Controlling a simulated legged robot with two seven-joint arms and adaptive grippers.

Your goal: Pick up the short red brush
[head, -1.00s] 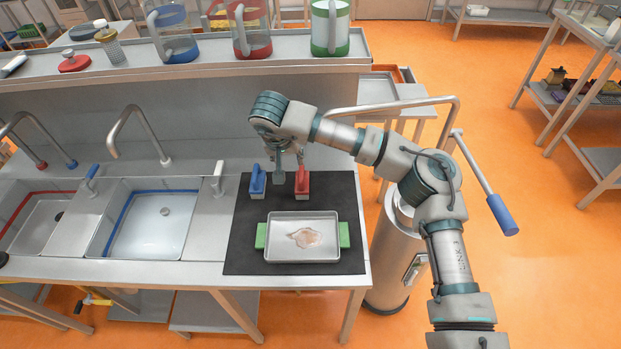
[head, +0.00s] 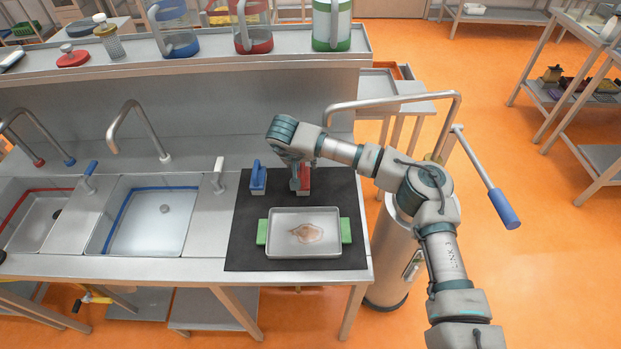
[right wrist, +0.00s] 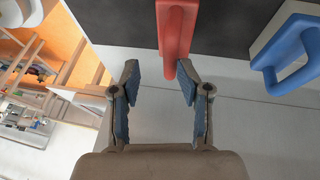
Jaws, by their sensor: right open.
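The short red brush (head: 305,178) stands on the black mat (head: 248,228), partly hidden in the head view behind my right gripper (head: 295,182). In the right wrist view the red handle (right wrist: 176,32) lies ahead, with its near end between the tips of my right gripper (right wrist: 158,78). My left gripper is not in view.
A blue brush (head: 258,178) stands left of the red one. A metal tray (head: 275,248) with a brownish stain lies in front, on a green item (head: 346,230). Sinks (head: 150,222) are to the left, and a shelf with jugs (head: 175,40) is behind.

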